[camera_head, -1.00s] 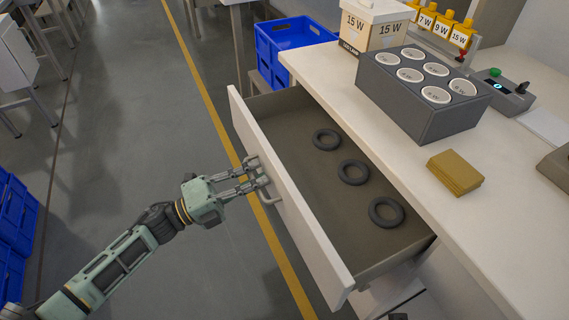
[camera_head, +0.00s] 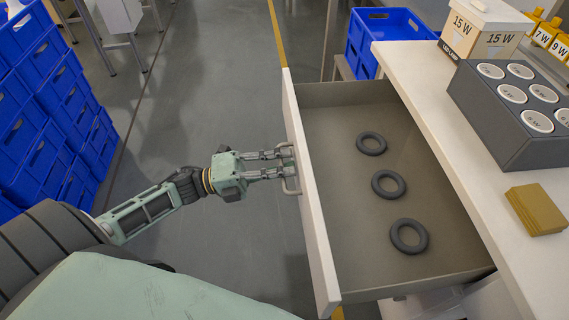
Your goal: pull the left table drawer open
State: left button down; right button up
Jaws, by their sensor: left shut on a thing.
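The left table drawer (camera_head: 305,192) is pulled well out from under the white table (camera_head: 440,135). Its white front faces left, and its grey inside shows. Three dark rings (camera_head: 388,184) lie apart in a row on the drawer floor. My left gripper (camera_head: 287,166) reaches in from the left and is shut on the drawer's metal handle (camera_head: 291,184), at about the middle of the front. My right gripper is not in view.
On the table stand a grey holder (camera_head: 510,150) with several round white-topped sockets, a 15 W box (camera_head: 478,35) and a yellow-brown stack (camera_head: 535,210). A blue crate (camera_head: 385,28) stands behind the drawer. Stacked blue crates (camera_head: 40,130) stand at the left. Floor left of the drawer is clear.

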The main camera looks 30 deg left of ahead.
pick_arm(q)
jog(key=c, duration=2.1)
grip_release()
jog(key=shift+f, duration=0.1)
jog(key=shift+s+a, duration=0.1)
jog(key=v, duration=1.1)
jog(key=shift+s+a, duration=0.25)
